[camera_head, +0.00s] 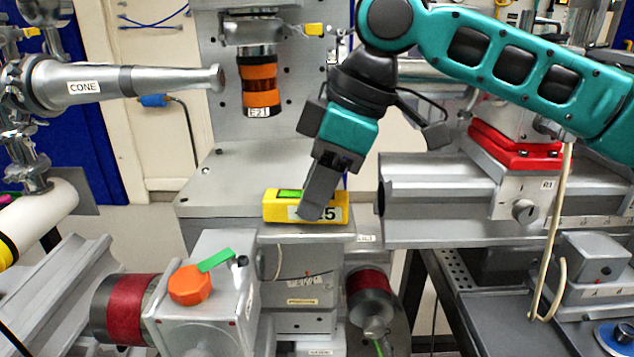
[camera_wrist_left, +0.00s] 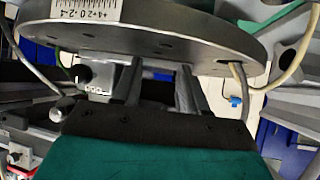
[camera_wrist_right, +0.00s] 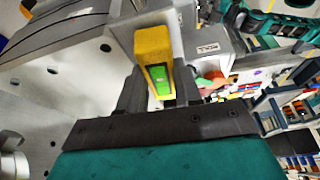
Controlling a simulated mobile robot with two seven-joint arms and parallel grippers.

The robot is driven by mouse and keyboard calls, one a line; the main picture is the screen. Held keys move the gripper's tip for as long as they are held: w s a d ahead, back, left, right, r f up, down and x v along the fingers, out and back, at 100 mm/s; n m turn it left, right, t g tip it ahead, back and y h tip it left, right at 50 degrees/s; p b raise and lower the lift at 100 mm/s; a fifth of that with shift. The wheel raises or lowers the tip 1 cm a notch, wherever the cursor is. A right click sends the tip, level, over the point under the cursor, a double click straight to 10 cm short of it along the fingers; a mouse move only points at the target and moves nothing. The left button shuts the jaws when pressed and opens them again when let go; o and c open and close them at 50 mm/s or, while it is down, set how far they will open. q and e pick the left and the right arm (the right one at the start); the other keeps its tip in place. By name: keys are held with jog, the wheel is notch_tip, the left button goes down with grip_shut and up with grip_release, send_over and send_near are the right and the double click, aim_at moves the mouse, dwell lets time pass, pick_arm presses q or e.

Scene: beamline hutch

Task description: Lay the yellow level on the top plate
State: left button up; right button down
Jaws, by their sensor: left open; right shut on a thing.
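The yellow level (camera_head: 273,209) has a green vial window and a white label. My right gripper (camera_head: 316,208) points down and is shut on it, covering part of its front face. In the right wrist view the level (camera_wrist_right: 153,50) sits between the two fingers. The grey top plate (camera_head: 215,185) spreads behind and left of the level, which is at its front edge. I cannot tell whether the level touches the plate. My left gripper (camera_wrist_left: 158,85) is open and empty; it shows only in the left wrist view.
A cylinder with orange bands (camera_head: 260,82) hangs above the plate's back. The cone tube (camera_head: 130,80) reaches in from the left. An orange knob (camera_head: 190,284) stands at front left. A grey rail (camera_head: 435,205) lies right of the plate. A round disc (camera_wrist_left: 170,35) is close to my left gripper.

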jog(key=shift+f, duration=0.2)
pick_arm(q)
jog(key=shift+r, duration=0.15)
pick_arm(e)
jog(key=c, duration=0.7)
grip_release()
